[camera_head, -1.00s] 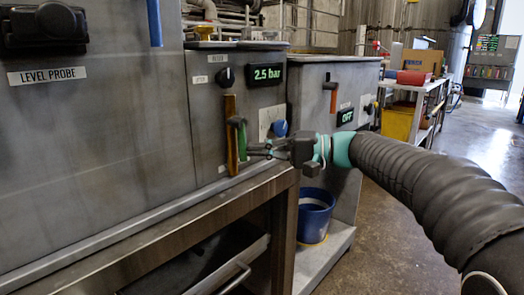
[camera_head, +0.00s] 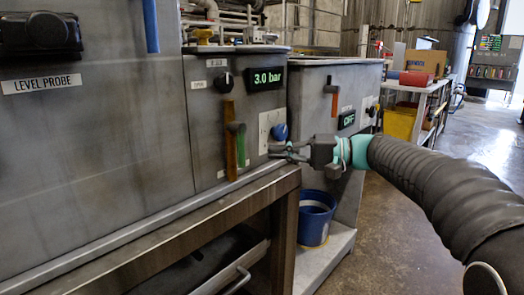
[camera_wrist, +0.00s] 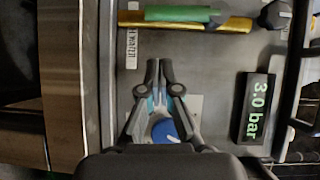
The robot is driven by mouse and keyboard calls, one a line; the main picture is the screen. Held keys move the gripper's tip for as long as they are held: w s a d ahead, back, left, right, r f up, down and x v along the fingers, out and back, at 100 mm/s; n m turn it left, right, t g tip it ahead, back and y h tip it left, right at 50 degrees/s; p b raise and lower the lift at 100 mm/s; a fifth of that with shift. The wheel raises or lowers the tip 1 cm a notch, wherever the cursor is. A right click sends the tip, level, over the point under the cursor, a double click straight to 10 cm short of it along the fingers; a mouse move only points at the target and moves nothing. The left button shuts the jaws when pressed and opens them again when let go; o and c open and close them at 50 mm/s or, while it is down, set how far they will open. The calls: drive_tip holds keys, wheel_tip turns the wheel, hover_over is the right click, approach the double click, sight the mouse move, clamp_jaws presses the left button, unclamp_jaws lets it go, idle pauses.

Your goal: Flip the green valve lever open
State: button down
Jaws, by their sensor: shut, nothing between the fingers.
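The green valve lever (camera_head: 241,150) hangs down along a yellow-brown upright bar (camera_head: 230,143) on the grey cabinet front. Its upper end is at a dark pivot. In the wrist view the green lever (camera_wrist: 178,14) lies parallel to the yellow bar (camera_wrist: 200,24) at the top edge. My gripper (camera_head: 272,151) is shut and empty, to the right of the lever and apart from it. In the wrist view its closed fingertips (camera_wrist: 160,64) point toward the lever, with a clear gap between. A pressure display (camera_head: 267,78) above reads 3.0 bar.
A blue knob (camera_head: 280,132) on a white plate sits just above my gripper and shows between its fingers in the wrist view (camera_wrist: 164,131). A black knob (camera_head: 223,82) is above the lever. A metal ledge (camera_head: 200,208) runs below. A blue bucket (camera_head: 316,218) stands lower right.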

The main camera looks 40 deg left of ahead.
drive_tip(key=v, duration=0.8)
drive_tip(key=shift+d, duration=0.35)
wheel_tip(320, 180, down, 11)
drive_tip(key=w+m+t+h, duration=0.2)
drive_tip(key=m+t, duration=0.1)
drive_tip(key=s+d+f+m+t+h, duration=0.2)
drive_tip(key=s+d+f+t+h, duration=0.15)
drive_tip(key=d+f, duration=0.45)
drive_tip(key=s+d+f+t+h, duration=0.2)
drive_tip(key=s+d+h, duration=0.15)
drive_tip(key=d, duration=0.85)
drive_tip(key=s+d+f+t+h, duration=0.1)
drive_tip(key=s+d+t+h, duration=0.3)
drive_tip(key=d, duration=0.7)
drive_tip(key=s+d+r+m+t+h+p, duration=0.1)
drive_tip(key=s+d+r+h, duration=0.1)
drive_tip(key=s+d, duration=0.9)
drive_tip(key=shift+s+d+m, duration=0.3)
drive_tip(key=shift+s+d, duration=0.1)
drive_tip(key=shift+d, duration=0.45)
